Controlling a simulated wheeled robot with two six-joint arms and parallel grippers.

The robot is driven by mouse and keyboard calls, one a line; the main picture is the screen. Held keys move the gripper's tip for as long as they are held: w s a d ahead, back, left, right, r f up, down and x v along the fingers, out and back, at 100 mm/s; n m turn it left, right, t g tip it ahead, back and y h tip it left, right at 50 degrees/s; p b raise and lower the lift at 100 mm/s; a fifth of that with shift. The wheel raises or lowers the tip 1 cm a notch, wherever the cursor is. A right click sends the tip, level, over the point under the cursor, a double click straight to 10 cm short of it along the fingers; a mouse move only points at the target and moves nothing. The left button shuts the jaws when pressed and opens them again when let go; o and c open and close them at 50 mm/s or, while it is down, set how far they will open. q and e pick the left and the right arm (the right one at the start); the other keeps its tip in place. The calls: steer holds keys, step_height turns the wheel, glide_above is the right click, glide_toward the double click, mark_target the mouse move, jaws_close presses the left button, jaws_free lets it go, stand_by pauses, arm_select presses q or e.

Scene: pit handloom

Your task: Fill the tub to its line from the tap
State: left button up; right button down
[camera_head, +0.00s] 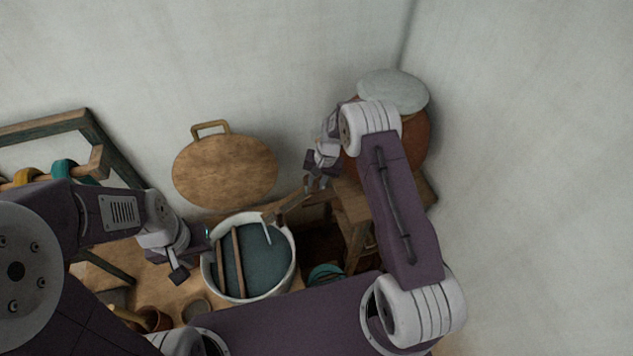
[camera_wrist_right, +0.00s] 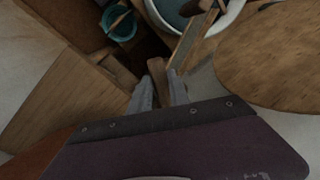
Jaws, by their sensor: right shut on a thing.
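The white tub (camera_head: 291,272) stands on the floor, holding dark teal water (camera_head: 262,262). Two wooden sticks (camera_head: 239,262) lie across it. A wooden spout (camera_head: 286,206) reaches over its far right rim, and a pale thin stream (camera_head: 268,234) shows below its end. My right gripper (camera_head: 312,182) is shut on a wooden tap handle (camera_wrist_right: 157,72) by the clay pot (camera_head: 416,150); the spout also shows in the right wrist view (camera_wrist_right: 188,44). My left gripper (camera_head: 193,254) is beside the tub's left rim, its fingers apart and empty. I cannot make out the fill line.
A round wooden lid (camera_head: 225,171) leans on the wall behind the tub. The pot, with a grey cover (camera_head: 393,90), stands on a wooden stool (camera_head: 352,212). A teal bowl (camera_head: 327,274) is right of the tub. A wooden rack (camera_head: 97,160) is at left.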

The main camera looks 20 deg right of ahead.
steer(key=d+n+b, duration=0.1)
steer(key=n+b, duration=0.1)
steer(key=d+n+b, duration=0.1)
steer(key=n+b, duration=0.1)
steer(key=shift+s+d+r+g, duration=0.1)
steer(key=shift+s+d+g, duration=0.1)
steer(key=shift+d+g, duration=0.2)
steer(key=c, duration=1.2)
jaws_free()
steer(key=shift+a, duration=0.1)
steer(key=shift+c, duration=0.2)
step_height(320, 180, up, 9)
steer(key=d+b, duration=0.1)
steer(key=b, duration=0.1)
steer(key=shift+d+b, duration=0.3)
steer(key=shift+d, duration=0.1)
